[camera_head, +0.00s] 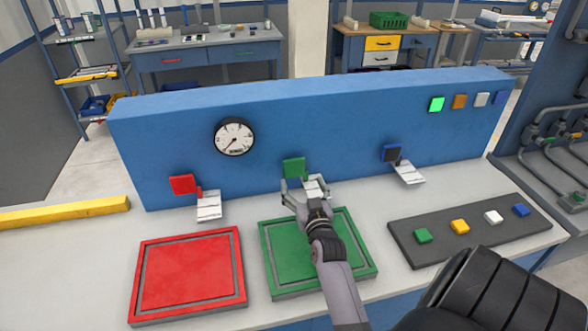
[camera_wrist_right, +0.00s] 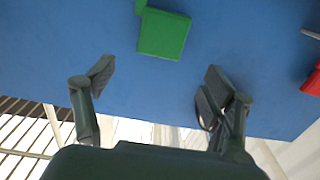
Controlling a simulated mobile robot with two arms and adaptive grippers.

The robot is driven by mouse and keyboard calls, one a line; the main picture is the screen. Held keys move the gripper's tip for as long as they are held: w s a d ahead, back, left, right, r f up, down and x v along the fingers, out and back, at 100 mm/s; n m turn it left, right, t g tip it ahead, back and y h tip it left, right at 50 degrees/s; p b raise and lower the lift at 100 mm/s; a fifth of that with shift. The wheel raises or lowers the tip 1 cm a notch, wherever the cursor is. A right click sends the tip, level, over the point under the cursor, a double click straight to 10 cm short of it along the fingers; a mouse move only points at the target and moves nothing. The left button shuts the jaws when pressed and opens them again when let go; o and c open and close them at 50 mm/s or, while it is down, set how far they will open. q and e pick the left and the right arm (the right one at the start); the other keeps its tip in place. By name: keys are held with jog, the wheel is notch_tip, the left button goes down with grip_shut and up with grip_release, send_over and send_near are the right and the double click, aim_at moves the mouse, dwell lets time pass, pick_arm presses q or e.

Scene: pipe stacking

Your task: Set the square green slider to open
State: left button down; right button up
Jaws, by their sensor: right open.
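The square green slider (camera_head: 294,167) is a green block on the front of the blue panel (camera_head: 250,115), above the green pad. It also shows in the right wrist view (camera_wrist_right: 163,34), at the upper middle, ahead of my fingers. My right gripper (camera_head: 304,190) is open and empty in front of the panel, just below the green slider. In the right wrist view its two fingers (camera_wrist_right: 157,78) are spread, with the green block beyond and between them; I see no contact. A pale scale plate (camera_head: 316,187) beside the slider is partly hidden by the gripper. My left gripper is not in view.
A red slider (camera_head: 183,184) sits left and a dark blue slider (camera_head: 391,152) right on the panel. A round gauge (camera_head: 234,137) is mounted above. A red pad (camera_head: 190,275), a green pad (camera_head: 283,258) and a grey button board (camera_head: 455,238) lie on the bench.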

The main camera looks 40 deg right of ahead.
aim_at(295, 165)
jog(key=b+x, duration=0.2)
jog(key=x, duration=0.2)
jog(key=b+x, duration=0.2)
jog(key=x, duration=0.3)
jog(key=shift+w+d+f+b, duration=0.1)
jog(key=shift+w+f+b, duration=0.15)
jog(key=shift+w+b, duration=0.05)
jog(key=shift+w+d+r, duration=0.2)
jog(key=shift+w+d, duration=0.05)
jog(key=shift+w, duration=0.15)
jog(key=shift+c, duration=0.4)
